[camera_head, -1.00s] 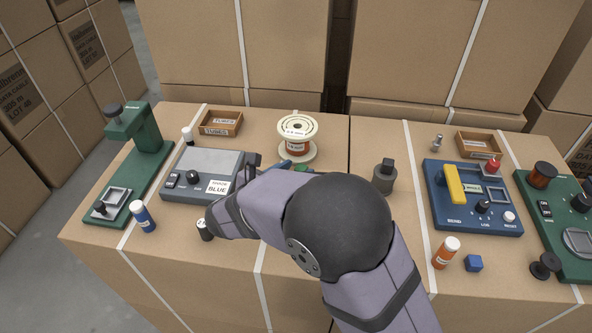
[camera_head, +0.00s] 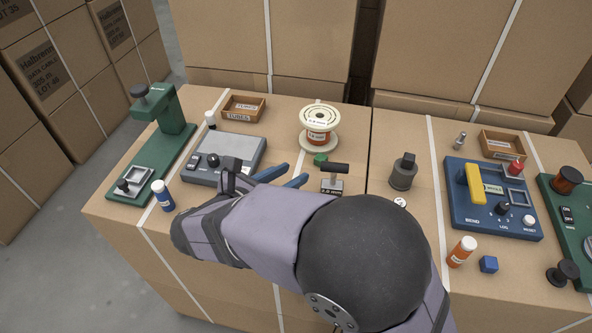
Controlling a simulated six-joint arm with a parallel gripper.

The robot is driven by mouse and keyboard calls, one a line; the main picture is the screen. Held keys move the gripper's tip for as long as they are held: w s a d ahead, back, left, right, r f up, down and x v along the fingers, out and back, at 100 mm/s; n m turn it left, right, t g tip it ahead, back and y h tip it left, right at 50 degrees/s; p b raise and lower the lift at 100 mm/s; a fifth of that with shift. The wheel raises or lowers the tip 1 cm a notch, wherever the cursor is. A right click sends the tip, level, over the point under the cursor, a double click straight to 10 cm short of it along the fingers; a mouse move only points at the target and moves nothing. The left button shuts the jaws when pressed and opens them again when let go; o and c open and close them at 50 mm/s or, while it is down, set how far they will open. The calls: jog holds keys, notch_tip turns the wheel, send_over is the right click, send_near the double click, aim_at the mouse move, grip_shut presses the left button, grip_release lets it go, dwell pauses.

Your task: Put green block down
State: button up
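The small green block (camera_head: 320,159) rests on the box top, right in front of the copper spool (camera_head: 319,127). I cannot tell if block and spool touch. My gripper (camera_head: 290,177) points right, with its two blue fingers spread apart and nothing visible between them. It is left of and nearer than the green block, clear of it. My wrist and forearm hide the box top in front.
A black-handled tool on a grey base (camera_head: 333,186) stands just right of my fingers. A grey scale (camera_head: 237,148) and green press (camera_head: 165,130) are at left. A dark weight (camera_head: 403,172), blue device (camera_head: 485,212) and blue block (camera_head: 488,264) are at right.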

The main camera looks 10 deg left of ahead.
dwell(0.3)
notch_tip(320, 180, up, 15)
jog(key=p, duration=0.1)
jog(key=g+y+p, duration=0.4)
jog(key=g+p, duration=0.5)
jog(key=p, duration=0.5)
send_over(321, 157)
jog(key=s+a, duration=0.1)
jog(key=s, duration=0.2)
notch_tip(321, 157, down, 12)
jog(key=shift+p+x, duration=0.75)
jog(key=shift+x, duration=2.95)
grip_shut()
